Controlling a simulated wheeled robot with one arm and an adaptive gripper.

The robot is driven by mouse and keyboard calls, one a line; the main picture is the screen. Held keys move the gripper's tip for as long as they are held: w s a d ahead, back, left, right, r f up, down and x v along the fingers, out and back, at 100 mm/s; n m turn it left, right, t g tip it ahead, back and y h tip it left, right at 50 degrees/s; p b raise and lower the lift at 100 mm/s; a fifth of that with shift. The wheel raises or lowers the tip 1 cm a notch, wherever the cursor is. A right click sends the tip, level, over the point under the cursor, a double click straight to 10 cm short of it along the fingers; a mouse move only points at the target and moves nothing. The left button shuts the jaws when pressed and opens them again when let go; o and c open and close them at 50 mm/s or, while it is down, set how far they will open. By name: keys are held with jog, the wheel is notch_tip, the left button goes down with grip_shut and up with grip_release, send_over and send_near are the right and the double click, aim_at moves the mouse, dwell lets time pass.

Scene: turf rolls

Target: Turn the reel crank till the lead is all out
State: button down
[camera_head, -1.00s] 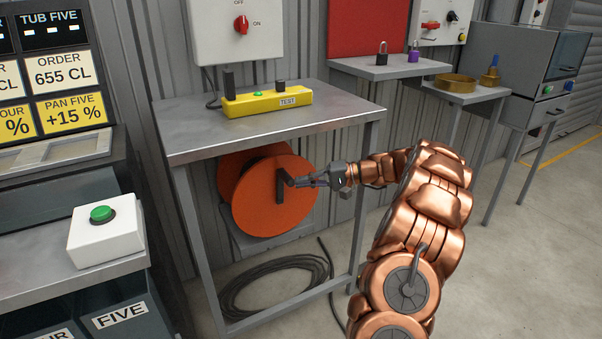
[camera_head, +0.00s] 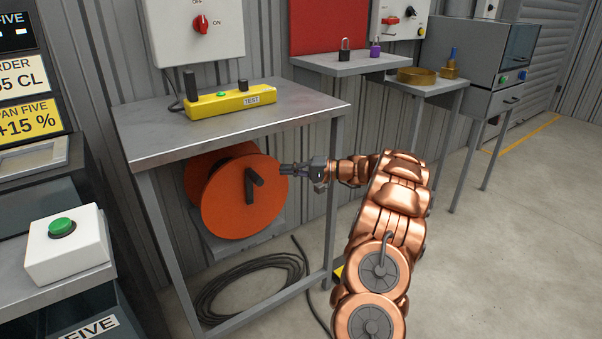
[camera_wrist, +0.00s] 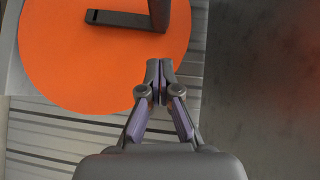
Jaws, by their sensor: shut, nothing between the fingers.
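An orange reel (camera_head: 236,205) is mounted under the grey metal table, facing me. Its dark crank (camera_head: 252,188) stands on the front disc. In the wrist view the orange disc (camera_wrist: 80,70) fills the upper left, with the crank (camera_wrist: 125,19) near the top edge. My gripper (camera_head: 284,170) is at the right edge of the reel, apart from the crank. In the wrist view its fingertips (camera_wrist: 160,75) are together and empty, below the crank. Dark lead (camera_head: 255,285) lies in loose coils on the floor under the table. How much lead is left on the reel cannot be seen.
The table (camera_head: 230,120) above the reel carries a yellow test box (camera_head: 230,102); its legs flank the reel. A white box with a green button (camera_head: 65,245) stands at left. Open floor (camera_head: 500,260) lies to the right.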

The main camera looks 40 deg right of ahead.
jog(key=shift+w+a+f+b, duration=0.2)
jog(key=shift+w+a, duration=0.15)
jog(key=shift+a, duration=0.55)
jog(key=shift+w+a+f+b, duration=0.1)
jog(key=shift+w+a+b, duration=0.2)
jog(key=shift+a, duration=0.55)
jog(key=shift+w+a+f+b, duration=0.15)
jog(key=shift+w+a, duration=0.2)
jog(key=shift+a, duration=0.55)
jog(key=shift+w+a+r, duration=0.1)
jog(key=shift+a, duration=0.1)
